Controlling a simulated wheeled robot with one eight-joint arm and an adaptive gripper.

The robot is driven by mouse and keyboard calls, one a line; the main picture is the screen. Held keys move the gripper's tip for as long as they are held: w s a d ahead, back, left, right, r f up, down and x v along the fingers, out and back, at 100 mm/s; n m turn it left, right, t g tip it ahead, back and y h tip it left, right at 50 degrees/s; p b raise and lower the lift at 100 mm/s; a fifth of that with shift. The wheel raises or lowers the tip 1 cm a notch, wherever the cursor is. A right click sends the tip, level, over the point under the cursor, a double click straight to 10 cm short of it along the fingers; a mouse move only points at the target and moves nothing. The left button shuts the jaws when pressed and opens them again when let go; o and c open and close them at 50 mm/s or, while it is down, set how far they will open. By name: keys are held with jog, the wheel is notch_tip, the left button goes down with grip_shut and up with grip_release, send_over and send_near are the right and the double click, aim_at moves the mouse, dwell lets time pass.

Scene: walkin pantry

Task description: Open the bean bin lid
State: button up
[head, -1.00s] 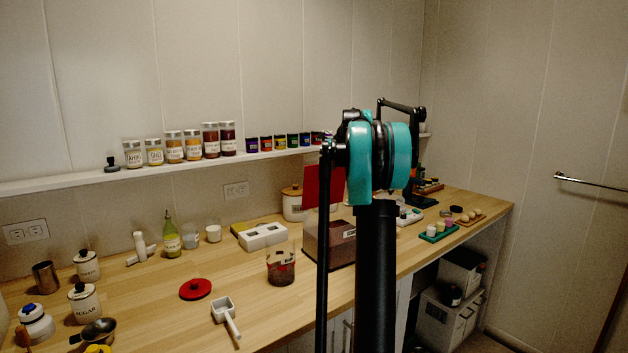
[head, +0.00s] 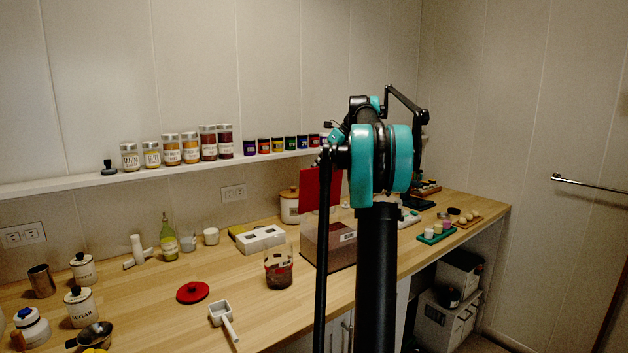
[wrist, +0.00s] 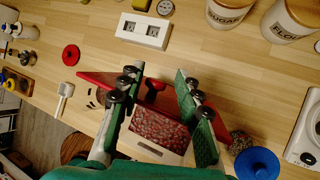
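The bean bin (head: 343,238) is a clear box on the counter, partly hidden behind my arm in the head view. Its red lid (head: 321,188) stands raised, close to upright. In the wrist view the red lid (wrist: 98,79) shows nearly edge-on, with a dark and red knob (wrist: 154,86) on it. Dark red beans show in the open bin (wrist: 160,152) below it. My gripper (wrist: 160,82) is open, its green fingers on either side of the knob with gaps between. In the head view my gripper is hidden behind my arm.
A jar of beans (head: 278,270), a white scoop (head: 223,318) and a red round lid (head: 192,292) lie to the left. A blue-lidded item (wrist: 257,163) is close to the right finger. Small trays (head: 437,234) stand further right.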

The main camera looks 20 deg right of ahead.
jog(key=v, duration=0.6)
jog(key=shift+d+r, duration=0.1)
jog(key=shift+r, duration=0.05)
jog(key=shift+c, duration=0.2)
